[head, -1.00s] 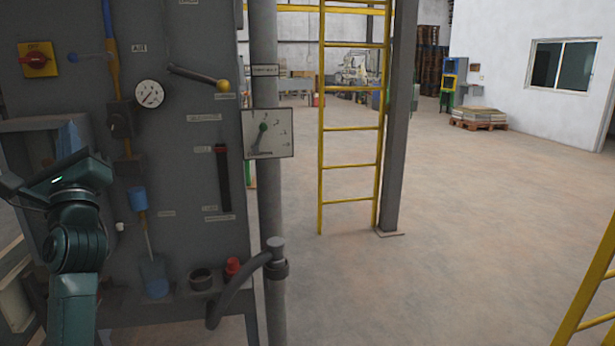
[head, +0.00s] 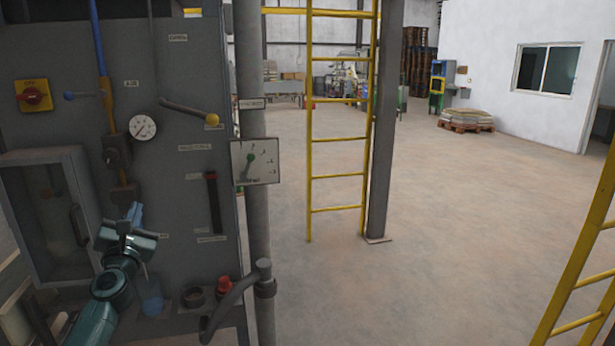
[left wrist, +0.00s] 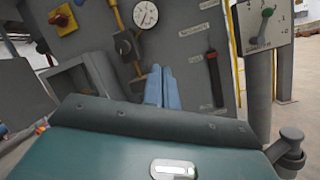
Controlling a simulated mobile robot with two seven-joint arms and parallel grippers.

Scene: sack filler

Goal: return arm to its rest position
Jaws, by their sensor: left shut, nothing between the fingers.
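My left gripper (head: 135,212) is teal with pale blue fingers. In the head view it is in front of the lower left part of the grey machine panel (head: 180,90). In the left wrist view its two fingers (left wrist: 160,85) stand side by side, shut, with nothing between them, and the panel (left wrist: 185,60) is behind them. My left arm comes up from the bottom left of the head view and hides part of the panel and of a blue scoop (head: 150,298). My right gripper is not in view.
A framed box with a handle (head: 78,225) is left of the gripper. A yellow-knobbed lever (head: 211,119), a dial gauge (head: 143,126) and a red switch (head: 33,96) are on the panel. A grey pipe (head: 252,210) edges it. Open floor (head: 420,240) and yellow ladders (head: 337,140) are right.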

